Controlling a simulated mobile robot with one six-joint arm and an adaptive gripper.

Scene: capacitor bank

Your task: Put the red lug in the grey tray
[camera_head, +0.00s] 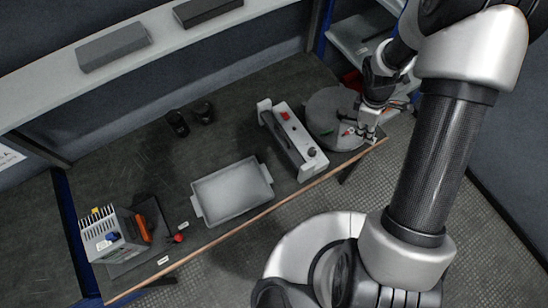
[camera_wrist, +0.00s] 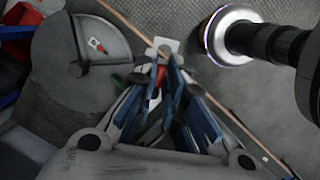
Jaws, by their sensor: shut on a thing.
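My gripper (camera_head: 370,132) is at the right end of the bench, beside the round grey disc. In the wrist view its fingertips (camera_wrist: 166,62) are closed together on a small red piece, the red lug (camera_wrist: 160,76), mostly hidden by the fingers. In the head view I cannot make out the lug between the fingers. The grey tray (camera_head: 232,190) is a shallow rectangle with side handles, lying on the bench at centre left. It looks empty, well apart from my gripper.
A long grey box with a red switch (camera_head: 292,140) stands between the tray and the round disc (camera_head: 328,108). A boxy device (camera_head: 112,238) and a red knob (camera_head: 178,238) are at left. Two dark cups (camera_head: 178,122) stand behind the tray. A shelf (camera_head: 150,50) runs above.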

